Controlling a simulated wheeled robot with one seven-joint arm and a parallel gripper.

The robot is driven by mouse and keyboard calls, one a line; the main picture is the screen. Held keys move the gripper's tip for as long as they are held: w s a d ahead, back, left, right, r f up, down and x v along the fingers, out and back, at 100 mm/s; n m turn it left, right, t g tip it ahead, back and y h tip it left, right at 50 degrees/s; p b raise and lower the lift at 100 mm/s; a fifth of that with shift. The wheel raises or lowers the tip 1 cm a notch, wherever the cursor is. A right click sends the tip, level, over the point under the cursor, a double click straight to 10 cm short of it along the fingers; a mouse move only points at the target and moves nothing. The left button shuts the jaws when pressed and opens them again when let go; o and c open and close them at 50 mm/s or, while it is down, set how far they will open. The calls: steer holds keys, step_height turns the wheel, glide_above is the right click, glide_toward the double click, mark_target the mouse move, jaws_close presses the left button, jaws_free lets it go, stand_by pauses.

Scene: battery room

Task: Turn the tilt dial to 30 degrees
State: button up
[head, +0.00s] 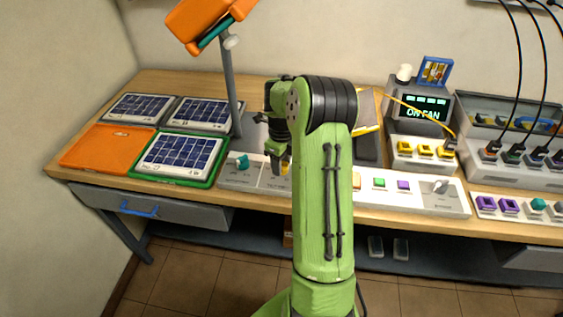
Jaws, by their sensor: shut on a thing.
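A long pale control panel (429,202) runs along the front of the bench. A teal knob (242,161) stands on its left part and a grey-white knob (440,186) at its right end. My gripper (279,168) points down at the panel, right of the teal knob. It is shut on a small yellow knob (285,169), mostly hidden by the fingers. The dial markings are too small to read, so I cannot tell the angle or which knob is labelled tilt. An orange tilted head (207,18) sits on a grey pole (229,85) behind.
Several solar panels (140,107) and an orange tray (105,146) lie at the left; one panel has a green frame (214,173). My arm hides the panel's middle.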

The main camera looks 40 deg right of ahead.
steer(key=o, duration=1.1)
steer(key=shift+c, duration=0.2)
step_height(320, 180, up, 16)
steer(key=p, duration=0.3)
